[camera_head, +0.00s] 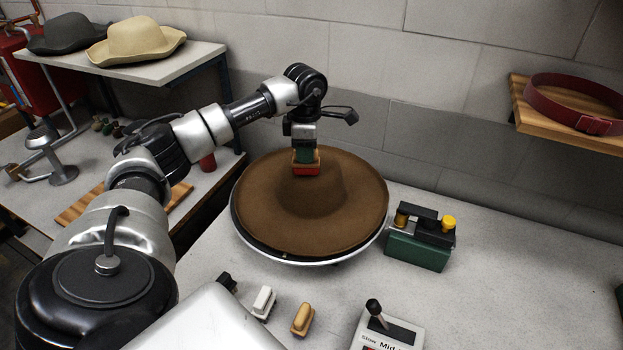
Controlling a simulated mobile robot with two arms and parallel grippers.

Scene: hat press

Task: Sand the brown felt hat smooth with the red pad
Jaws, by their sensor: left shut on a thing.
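The brown felt hat (340,205) lies crown up, brim spread flat, on a round turntable with a pale rim (290,259) at the middle of the table. My left gripper (304,150) points down over the crown. My right gripper is not in view.
A green device with a yellow knob (418,248) stands right of the hat. A white block (263,302), a tan block (302,319) and a speed control box (386,332) are in front. A shelf with a red belt (573,104) hangs at right. Two hats sit on a shelf at the back left.

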